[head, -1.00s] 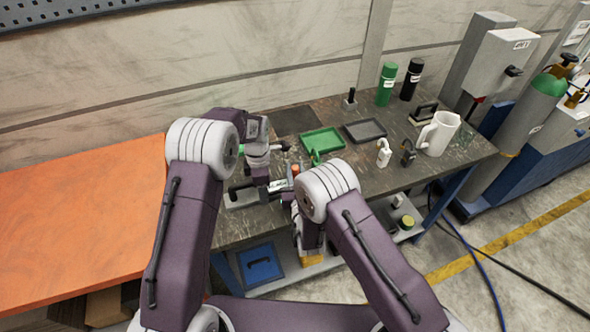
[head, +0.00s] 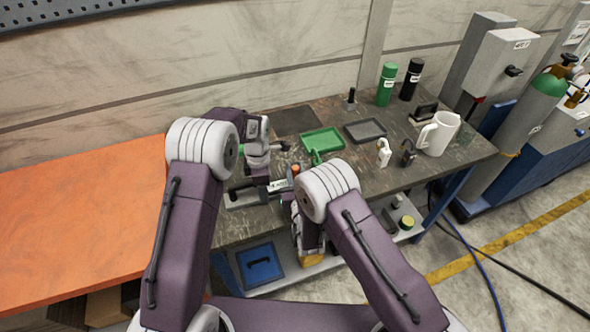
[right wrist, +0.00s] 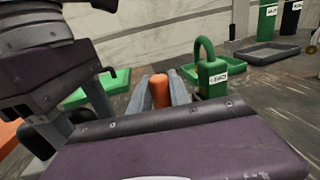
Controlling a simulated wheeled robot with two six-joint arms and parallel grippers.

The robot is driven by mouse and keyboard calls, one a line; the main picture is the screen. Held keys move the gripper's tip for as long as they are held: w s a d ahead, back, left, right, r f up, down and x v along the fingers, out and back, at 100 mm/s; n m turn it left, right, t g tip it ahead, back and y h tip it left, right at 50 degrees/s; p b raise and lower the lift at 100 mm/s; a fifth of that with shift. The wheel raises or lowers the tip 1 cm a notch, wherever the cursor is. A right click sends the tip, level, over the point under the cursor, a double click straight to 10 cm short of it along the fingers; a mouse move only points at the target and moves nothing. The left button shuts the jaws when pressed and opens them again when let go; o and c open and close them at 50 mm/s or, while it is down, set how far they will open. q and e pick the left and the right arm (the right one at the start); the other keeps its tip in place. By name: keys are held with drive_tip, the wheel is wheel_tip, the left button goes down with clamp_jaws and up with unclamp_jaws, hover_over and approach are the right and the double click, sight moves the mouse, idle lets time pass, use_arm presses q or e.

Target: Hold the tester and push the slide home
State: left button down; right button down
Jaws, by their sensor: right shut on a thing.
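The tester (head: 278,185), with a white label and a black end at its left, lies near the front edge of the workbench. It is partly hidden by my arms. My left gripper (head: 263,177) is down at the tester's left part; its fingers are too small and covered to tell whether they are shut. An orange piece (head: 296,170) shows at the tester's right end, and also in the right wrist view (right wrist: 160,90). My right gripper (right wrist: 162,90) is shut on this orange piece, one grey finger on each side. I cannot tell how far the slide is in.
A green padlock (right wrist: 212,77) stands close beyond my right gripper, by a green tray (head: 322,141). A dark tray (head: 365,131), white padlock (head: 384,153), dark padlock (head: 408,154) and white jug (head: 438,134) are further right. An orange tabletop (head: 80,220) adjoins at left.

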drive_tip(key=shift+w+d, duration=0.3)
drive_tip(key=shift+d, duration=0.35)
drive_tip(key=shift+w+d, duration=0.25)
drive_tip(key=shift+d, duration=0.35)
drive_tip(key=c, duration=1.2)
unclamp_jaws()
